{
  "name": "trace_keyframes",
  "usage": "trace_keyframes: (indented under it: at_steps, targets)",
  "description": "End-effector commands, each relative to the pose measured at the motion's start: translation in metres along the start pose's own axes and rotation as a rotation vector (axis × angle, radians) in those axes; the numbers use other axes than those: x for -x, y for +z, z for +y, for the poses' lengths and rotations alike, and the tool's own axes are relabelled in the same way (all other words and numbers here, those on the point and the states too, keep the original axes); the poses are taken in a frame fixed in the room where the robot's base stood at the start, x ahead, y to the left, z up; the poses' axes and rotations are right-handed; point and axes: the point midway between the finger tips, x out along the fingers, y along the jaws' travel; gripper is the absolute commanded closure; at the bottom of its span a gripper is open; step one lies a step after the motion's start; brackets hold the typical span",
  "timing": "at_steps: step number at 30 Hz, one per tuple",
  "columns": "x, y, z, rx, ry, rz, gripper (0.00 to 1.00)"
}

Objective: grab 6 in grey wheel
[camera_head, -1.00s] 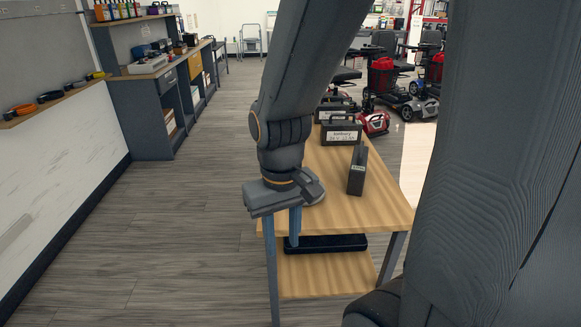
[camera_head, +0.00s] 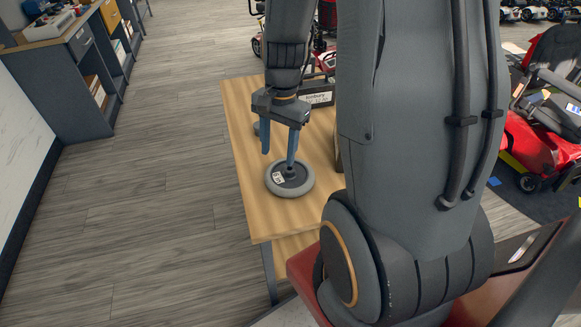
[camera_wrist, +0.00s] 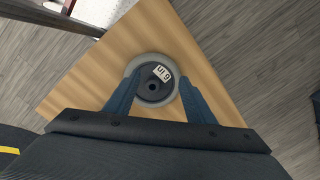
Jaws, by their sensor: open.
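A grey wheel (camera_head: 290,179) with a dark hub lies flat on the wooden table (camera_head: 262,218) near its front edge. A white label on the hub reads 6 in, clearest in the wrist view (camera_wrist: 152,87). My gripper (camera_head: 277,155) is open and points down above the wheel. Its right finger overlaps the hub in the head view, while the left finger is over the table to the wheel's back left. In the wrist view the two blue fingers (camera_wrist: 157,101) appear on either side of the wheel. I cannot tell whether they touch it.
A black battery box (camera_head: 318,98) stands behind my gripper. A red scooter (camera_head: 540,150) stands at right. Open floor (camera_head: 150,210) lies left of the table.

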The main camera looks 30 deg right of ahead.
Motion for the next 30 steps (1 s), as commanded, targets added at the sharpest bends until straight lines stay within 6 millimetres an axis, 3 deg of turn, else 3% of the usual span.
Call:
trace_keyframes:
  at_steps: [3, 9, 22, 30]
  targets:
    - [-0.001, -0.032, 0.009, -0.29, -0.008, -0.018, 0.5]
    - [-0.009, -0.057, 0.015, -0.531, -0.019, -0.028, 0.5]
    - [-0.044, -0.056, 0.013, -0.55, -0.018, -0.03, 0.5]
    - [-0.076, -0.053, 0.01, -0.55, -0.018, -0.029, 0.5]
